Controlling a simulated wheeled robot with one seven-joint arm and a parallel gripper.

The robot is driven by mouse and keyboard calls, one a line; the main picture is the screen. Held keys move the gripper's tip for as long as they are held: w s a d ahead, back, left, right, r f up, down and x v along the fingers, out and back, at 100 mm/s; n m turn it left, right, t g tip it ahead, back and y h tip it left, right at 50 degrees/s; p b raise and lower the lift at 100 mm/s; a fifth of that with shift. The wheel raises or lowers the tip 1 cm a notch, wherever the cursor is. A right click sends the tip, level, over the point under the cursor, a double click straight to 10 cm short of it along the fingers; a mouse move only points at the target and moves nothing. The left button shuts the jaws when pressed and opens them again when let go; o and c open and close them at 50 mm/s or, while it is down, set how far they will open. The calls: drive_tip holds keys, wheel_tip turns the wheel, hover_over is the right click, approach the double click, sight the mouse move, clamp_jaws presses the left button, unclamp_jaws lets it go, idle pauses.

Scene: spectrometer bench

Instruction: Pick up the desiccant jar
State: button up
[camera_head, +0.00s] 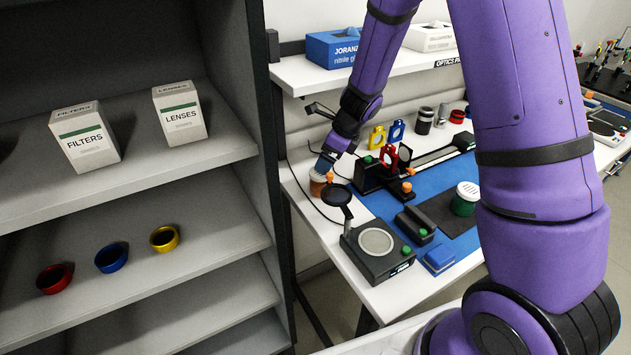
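A small orange-brown jar (317,187) stands near the left edge of the white bench, partly hidden by my gripper. A green jar with a white, slotted lid (465,198) stands upright on the right part of the blue mat. I can read no label on either jar, so I cannot tell for sure which one is the desiccant jar. My gripper (325,172) points down at the top of the orange-brown jar. Its fingers are small and overlap the jar in this view, so contact and opening are unclear.
A black device with a round plate (376,241) and a round lens on a stand (337,196) are close in front of the orange-brown jar. Red, yellow and blue holders (388,155) stand right of my gripper. A grey shelf (232,150) rises at left.

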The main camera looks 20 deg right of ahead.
sight(319, 178)
drive_tip(key=x, duration=0.3)
drive_tip(key=shift+a+f, duration=0.1)
drive_tip(key=shift+f, duration=0.25)
drive_tip(key=shift+s+x, duration=0.15)
drive_tip(key=shift+x, duration=1.15)
drive_tip(key=shift+s+x, duration=0.15)
drive_tip(key=shift+x, duration=1.1)
drive_tip(key=shift+f, duration=0.15)
drive_tip(key=shift+c, duration=0.4)
drive_tip(key=c, duration=1)
